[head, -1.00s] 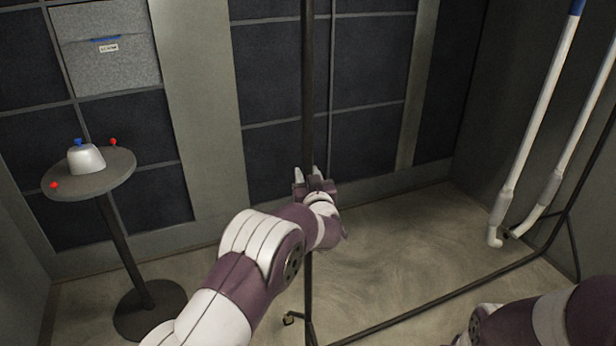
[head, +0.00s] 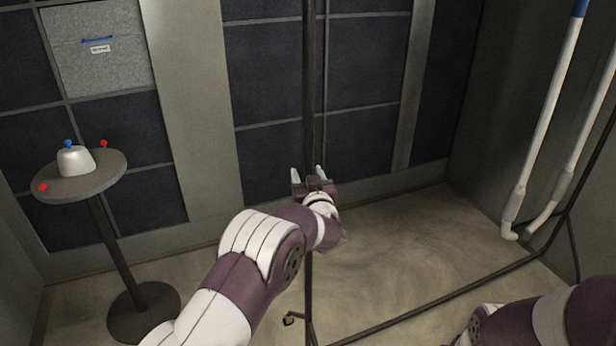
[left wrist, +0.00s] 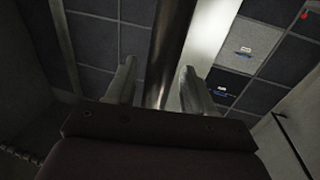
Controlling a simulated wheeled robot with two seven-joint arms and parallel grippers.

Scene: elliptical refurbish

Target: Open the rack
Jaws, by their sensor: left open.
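The rack is a dark metal frame with an upright pole (head: 308,90) in the middle of the head view. A low bar runs from its foot toward the right, and a small caster shows near the bottom. My left gripper (head: 307,173) is open at the pole, well above the floor. In the left wrist view the pole (left wrist: 171,45) passes between the two spread fingers of my left gripper (left wrist: 158,71). I cannot tell whether either finger touches it. My right arm shows at the lower right of the head view, but its gripper is out of frame.
A small round table (head: 88,184) with a white dome (head: 75,160) and red and blue knobs stands at the left. White tubes (head: 548,110) hang at the right. A grey drawer (head: 97,60) sits in the panelled wall. Floor (head: 400,240) behind the low bar is clear.

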